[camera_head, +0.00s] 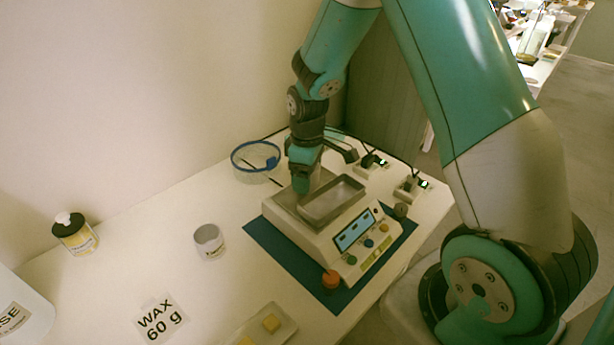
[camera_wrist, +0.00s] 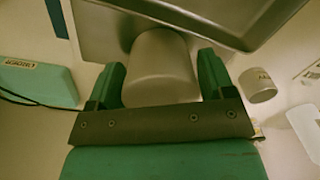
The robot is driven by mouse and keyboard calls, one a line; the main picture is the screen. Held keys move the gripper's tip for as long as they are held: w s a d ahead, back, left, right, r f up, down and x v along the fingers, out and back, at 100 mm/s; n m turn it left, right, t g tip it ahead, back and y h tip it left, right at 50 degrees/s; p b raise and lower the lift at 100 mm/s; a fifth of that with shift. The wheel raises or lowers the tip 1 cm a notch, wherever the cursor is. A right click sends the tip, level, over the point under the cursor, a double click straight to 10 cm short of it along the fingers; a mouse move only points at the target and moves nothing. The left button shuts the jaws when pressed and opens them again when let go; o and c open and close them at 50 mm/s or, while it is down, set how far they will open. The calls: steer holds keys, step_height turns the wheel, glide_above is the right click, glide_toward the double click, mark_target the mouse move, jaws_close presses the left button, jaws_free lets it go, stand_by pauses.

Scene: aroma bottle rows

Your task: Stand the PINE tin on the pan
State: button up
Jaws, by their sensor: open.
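A plain metallic tin (camera_wrist: 160,68) stands between the two fingers of my gripper (camera_wrist: 161,76) in the wrist view. Its label is not visible, so I cannot read whether it says PINE. The fingers are open, one on each side of it. In the head view my gripper (camera_head: 302,182) is low over the left part of the scale's metal pan (camera_head: 286,210) and mostly hides that tin. The tin appears to be at the pan, beside the metal tray. Another small tin (camera_head: 208,241), its label unreadable, stands on the table left of the scale; it also shows in the wrist view (camera_wrist: 258,85).
A metal tray (camera_head: 333,200) occupies the scale's right side. The scale sits on a blue mat (camera_head: 272,238). A blue-rimmed clear bowl (camera_head: 254,172) is behind, a black-capped bottle (camera_head: 75,234) at left, a WAX 60 g card (camera_head: 160,318) in front. Table around the small tin is clear.

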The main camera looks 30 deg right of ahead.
step_height(320, 180, up, 11)
steer(key=shift+w+d+f, duration=0.1)
steer(key=s+a+r+y, duration=0.2)
steer(key=s+a+r, duration=0.2)
steer(key=s+a, duration=0.4)
steer(key=s+a+r+y, duration=0.2)
steer(key=s+a+r, duration=0.3)
steer(key=s+a, duration=0.4)
steer(key=s, duration=0.6)
steer(key=shift+s+m, duration=0.3)
